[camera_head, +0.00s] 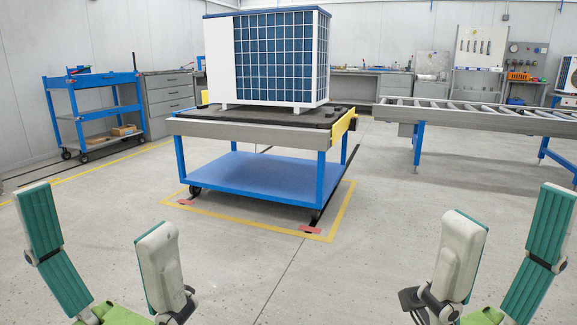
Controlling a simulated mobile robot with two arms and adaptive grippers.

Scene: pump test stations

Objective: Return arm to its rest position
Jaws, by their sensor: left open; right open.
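My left gripper (96,212) is at the lower left of the head view, its two teal-padded fingers spread wide apart with nothing between them. My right gripper (510,206) is at the lower right, also open and empty. Both point up and away from me over bare floor and touch nothing. The upper arm links are out of view.
A white heat pump unit (222,60) with a blue grille stands on a blue wheeled cart (250,180) ahead, inside yellow floor lines. A roller conveyor (480,117) is at the right, a blue tool trolley (92,112) at the left. The near floor (310,285) is clear.

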